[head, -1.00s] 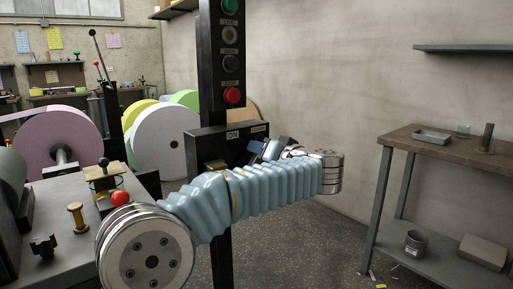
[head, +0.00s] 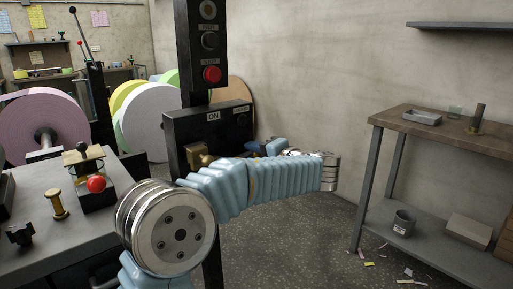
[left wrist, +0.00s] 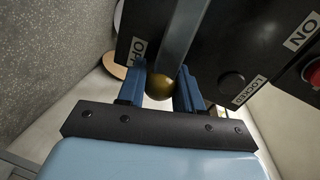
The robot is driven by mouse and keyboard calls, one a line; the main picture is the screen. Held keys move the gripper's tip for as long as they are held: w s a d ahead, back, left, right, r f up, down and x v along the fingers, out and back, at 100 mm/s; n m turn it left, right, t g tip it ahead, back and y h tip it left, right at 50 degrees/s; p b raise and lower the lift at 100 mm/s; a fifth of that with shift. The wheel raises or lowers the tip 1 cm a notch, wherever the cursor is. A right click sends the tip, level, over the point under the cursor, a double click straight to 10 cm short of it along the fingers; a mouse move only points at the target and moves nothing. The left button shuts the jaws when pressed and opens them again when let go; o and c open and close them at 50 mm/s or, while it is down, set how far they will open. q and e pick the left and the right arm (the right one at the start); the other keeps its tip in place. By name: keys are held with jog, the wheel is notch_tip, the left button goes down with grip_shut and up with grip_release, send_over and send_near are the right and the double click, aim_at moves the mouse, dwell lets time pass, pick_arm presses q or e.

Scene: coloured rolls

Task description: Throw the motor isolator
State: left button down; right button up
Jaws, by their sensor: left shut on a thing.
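The motor isolator is a black box (head: 207,133) on a dark post, with an ON label facing me in the head view. In the left wrist view its dark face (left wrist: 225,45) carries OFF, LOCKED and ON labels. A grey lever (left wrist: 184,35) crosses this face and ends in a round brass knob (left wrist: 160,87), close to the OFF label. My left gripper (left wrist: 161,92) is shut on the knob, a blue finger on each side. In the head view my forearm mostly hides this gripper and the lever. My right gripper is in neither view.
A red button (head: 212,75) sits on the post above the isolator. A bench (head: 65,225) with a red-knobbed device (head: 95,184) stands left. Large coloured rolls (head: 150,120) are behind. A shelf table (head: 450,137) stands right, with free floor between.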

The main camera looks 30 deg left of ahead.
pick_arm(q)
jog(key=shift+f+m, duration=0.3)
jog(key=shift+m, duration=0.1)
jog(key=shift+f, duration=0.1)
jog(key=c, duration=0.8)
grip_release()
jog(key=shift+d, duration=0.1)
jog(key=b+v, duration=0.1)
jog(key=v, duration=1.2)
jog(key=shift+s+d, duration=0.1)
jog(key=shift+d, duration=0.25)
